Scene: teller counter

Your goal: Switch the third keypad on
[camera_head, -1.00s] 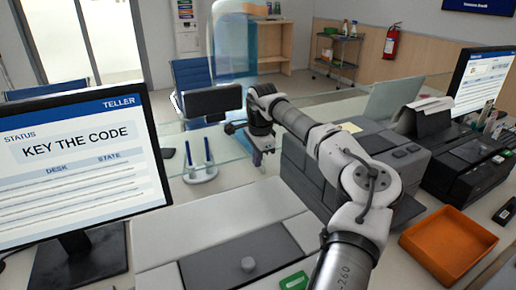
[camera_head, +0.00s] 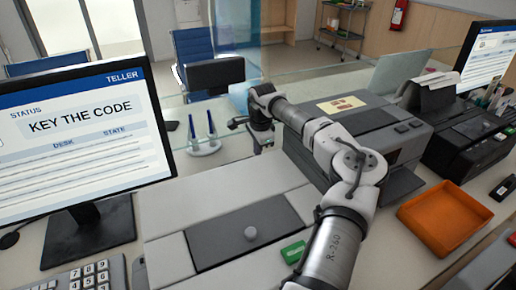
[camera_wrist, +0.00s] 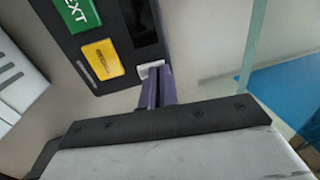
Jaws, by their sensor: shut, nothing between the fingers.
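A grey keypad with white number keys (camera_head: 95,275) is cut off by the bottom left edge of the head view. I cannot tell which keypad is the third; no other is clearly visible. My gripper (camera_wrist: 157,76) is shut and empty in the wrist view. Its purple-grey fingertips are at or very near a small white part (camera_wrist: 150,69) on the edge of a dark panel (camera_wrist: 110,38). I cannot tell whether they touch. The panel also bears a green NEXT button (camera_wrist: 77,12) and a yellow button (camera_wrist: 103,59). In the head view the fingertips are not clear.
A monitor (camera_head: 85,130) reading "KEY THE CODE" stands at left. A lidded grey box (camera_head: 250,234), a dark grey machine (camera_head: 365,115) and an orange tray (camera_head: 445,216) occupy the counter. A glass screen (camera_head: 340,75) stands behind my arm. A pen stand (camera_head: 204,147) is nearby.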

